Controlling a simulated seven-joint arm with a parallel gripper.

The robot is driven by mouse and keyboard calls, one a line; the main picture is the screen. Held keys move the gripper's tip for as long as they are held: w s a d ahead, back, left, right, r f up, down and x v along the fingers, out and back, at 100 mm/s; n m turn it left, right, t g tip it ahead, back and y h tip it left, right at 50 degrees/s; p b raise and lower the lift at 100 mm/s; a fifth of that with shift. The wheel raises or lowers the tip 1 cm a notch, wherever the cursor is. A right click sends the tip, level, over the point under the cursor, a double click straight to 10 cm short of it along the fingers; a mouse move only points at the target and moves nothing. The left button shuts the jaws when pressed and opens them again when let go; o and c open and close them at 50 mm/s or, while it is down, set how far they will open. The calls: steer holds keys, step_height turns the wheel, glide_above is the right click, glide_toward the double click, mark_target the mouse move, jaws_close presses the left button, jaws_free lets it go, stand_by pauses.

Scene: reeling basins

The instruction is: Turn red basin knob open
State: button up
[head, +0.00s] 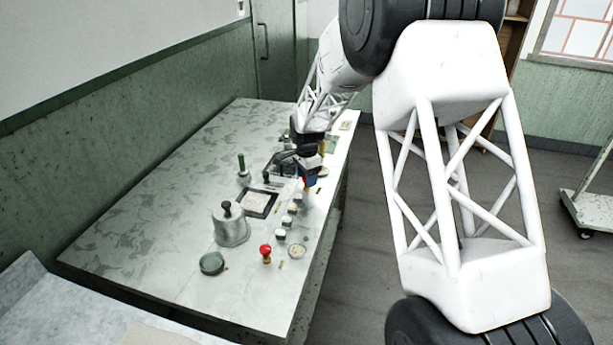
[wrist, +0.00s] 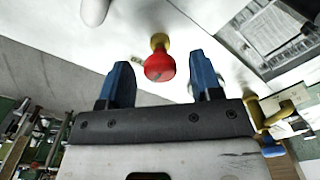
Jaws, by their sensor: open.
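A red knob (wrist: 159,66) on a yellow stem shows in the wrist view, ahead of my gripper (wrist: 160,75) and lined up between its two blue fingers. The fingers are apart, with nothing gripped; whether the knob sits inside the jaws or just beyond them is unclear. In the head view my gripper (head: 309,182) is low over the right side of the table, with a small red patch beside its fingers. Another red knob (head: 265,250) on a yellow base stands nearer the table's front. I cannot tell which one the wrist view shows.
The pale worktop (head: 140,190) holds a grey domed vessel (head: 231,228), a round green dish (head: 212,263), a dark framed plate (head: 260,203) and a row of small white-topped pieces (head: 287,221) near the right edge. The table's left part is clear.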

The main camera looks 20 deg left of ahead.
steer(key=c, duration=0.9)
steer(key=shift+n, duration=0.4)
steer(key=n, duration=1.7)
